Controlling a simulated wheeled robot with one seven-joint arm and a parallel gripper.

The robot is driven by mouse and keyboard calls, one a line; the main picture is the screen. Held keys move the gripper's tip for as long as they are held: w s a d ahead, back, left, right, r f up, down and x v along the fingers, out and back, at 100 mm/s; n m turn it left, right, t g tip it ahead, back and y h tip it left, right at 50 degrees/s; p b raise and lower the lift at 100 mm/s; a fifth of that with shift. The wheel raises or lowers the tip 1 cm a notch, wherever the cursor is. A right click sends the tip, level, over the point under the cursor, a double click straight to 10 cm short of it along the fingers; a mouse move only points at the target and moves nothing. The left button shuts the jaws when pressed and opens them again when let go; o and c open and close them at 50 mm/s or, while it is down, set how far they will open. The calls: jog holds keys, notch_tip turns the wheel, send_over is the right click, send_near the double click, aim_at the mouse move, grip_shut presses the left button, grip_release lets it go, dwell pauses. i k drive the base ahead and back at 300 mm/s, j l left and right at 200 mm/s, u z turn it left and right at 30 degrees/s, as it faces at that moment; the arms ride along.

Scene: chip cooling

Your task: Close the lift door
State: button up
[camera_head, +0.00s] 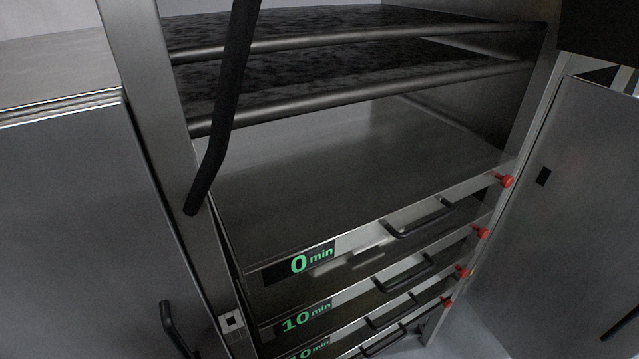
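A tall metal rack (148,130) with an open front fills the middle of the head view. Two dark speckled shelves (370,75) show in its upper part, above a flat grey metal surface (350,185). A long black bar (228,100) runs down from the top edge and ends near the left post. It may be a handle of the lift door, but I cannot tell. No door panel is clearly visible across the upper opening. My gripper is not in view.
Below are stacked drawer fronts with green labels "0 min" (312,259) and "10 min" (307,318), black handles (432,216) and red knobs (503,181). Grey cabinets stand at left (80,220) and right (570,210). A dark block (600,30) fills the upper right corner.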

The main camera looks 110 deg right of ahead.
aim_at(556, 277)
jog(key=k+z, duration=0.35)
jog(key=k+l+z, duration=0.1)
jog(key=z, duration=0.25)
jog(key=k+l+z, duration=0.15)
jog(key=z, duration=0.2)
jog(key=j+z, duration=0.3)
jog(key=z, duration=0.2)
jog(key=k+j+z, duration=0.2)
jog(key=z, duration=0.3)
jog(key=k+j+z, duration=0.15)
jog(key=j+z, duration=0.15)
jog(key=z, duration=0.15)
jog(key=i+j, duration=0.15)
jog(key=i, duration=0.2)
